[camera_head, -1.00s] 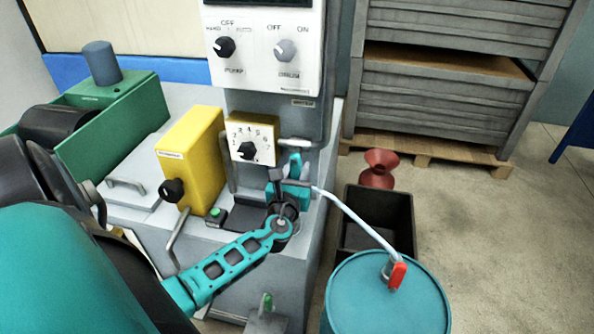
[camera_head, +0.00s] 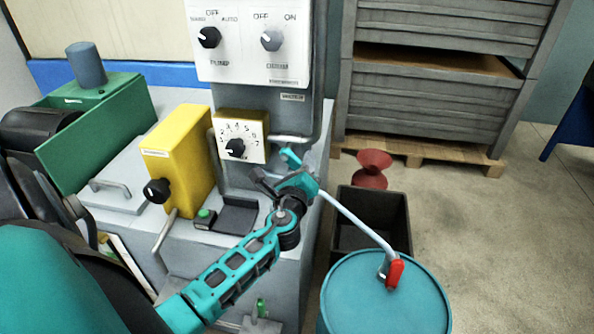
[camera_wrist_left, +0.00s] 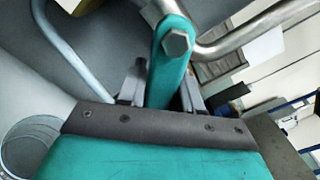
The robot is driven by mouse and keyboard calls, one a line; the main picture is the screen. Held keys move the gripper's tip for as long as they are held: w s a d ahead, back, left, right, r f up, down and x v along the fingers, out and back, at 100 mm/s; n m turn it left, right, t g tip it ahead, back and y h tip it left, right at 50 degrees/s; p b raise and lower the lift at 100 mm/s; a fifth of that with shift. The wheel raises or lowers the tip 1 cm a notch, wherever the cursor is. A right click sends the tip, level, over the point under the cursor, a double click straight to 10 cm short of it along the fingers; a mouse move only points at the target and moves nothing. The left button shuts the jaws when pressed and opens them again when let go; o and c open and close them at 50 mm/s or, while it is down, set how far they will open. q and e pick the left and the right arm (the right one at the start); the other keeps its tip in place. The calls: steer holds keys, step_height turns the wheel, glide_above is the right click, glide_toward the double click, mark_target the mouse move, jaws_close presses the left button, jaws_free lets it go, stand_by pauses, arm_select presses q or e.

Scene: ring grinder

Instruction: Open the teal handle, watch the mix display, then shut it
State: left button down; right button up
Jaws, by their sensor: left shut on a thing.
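The teal handle (camera_head: 290,157) shows as a small tilted end beside the grey column in the head view. In the left wrist view the teal handle (camera_wrist_left: 170,78) has a hex bolt at its top and stands between my fingers. My left gripper (camera_head: 278,176) is shut on it; its fingers partly hide the handle in the head view. It also shows in the left wrist view (camera_wrist_left: 165,90). A white dial with numbers and a black knob (camera_head: 240,140) faces me on a yellow box; I cannot tell whether it is the mix display. My right gripper is out of view.
A pale pipe (camera_head: 355,222) runs close beside my left gripper to a teal drum (camera_head: 385,305) with a red tap. A black bin (camera_head: 370,225) stands behind the drum. A yellow box (camera_head: 180,160) with a black knob is left of the gripper. Open floor lies at right.

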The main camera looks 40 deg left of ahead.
arm_select(q)
steer(key=shift+w+d+r+n+b, duration=0.2)
steer(key=shift+r+n, duration=0.3)
steer(key=shift+n, duration=0.85)
steer(key=shift+w+d+r+n+b, duration=0.15)
steer(key=shift+d+r+n, duration=0.3)
steer(key=shift+n, duration=0.95)
steer(key=shift+w+d+r+n+b, duration=0.2)
steer(key=shift+r+n, duration=0.4)
steer(key=shift+n, duration=0.75)
steer(key=shift+s, duration=0.15)
steer(key=c, duration=0.8)
jaws_free()
steer(key=shift+a, duration=0.1)
steer(key=shift+c, duration=0.2)
steer(key=shift+r, duration=0.1)
steer(key=shift+s, duration=0.15)
